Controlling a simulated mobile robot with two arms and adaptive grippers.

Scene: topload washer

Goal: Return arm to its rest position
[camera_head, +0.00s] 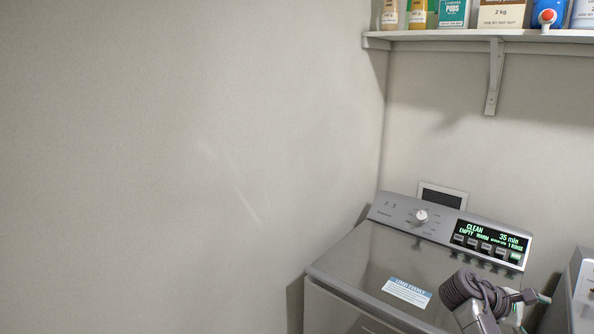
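The top-load washer (350,262) stands at the lower right with its lid down. A blue and white label lies on the lid. My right gripper (540,297) shows at the bottom right, in front of the washer's right front part, with a dark coiled part of my arm beside it. Its fingers are small and partly hidden, so I cannot tell whether they are open or touch anything. My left gripper is not in view.
The washer's control panel (450,229) has a knob and a lit display. A second appliance (583,290) stands close on the right. A shelf (470,36) with bottles and boxes hangs above. The left side shows bare wall.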

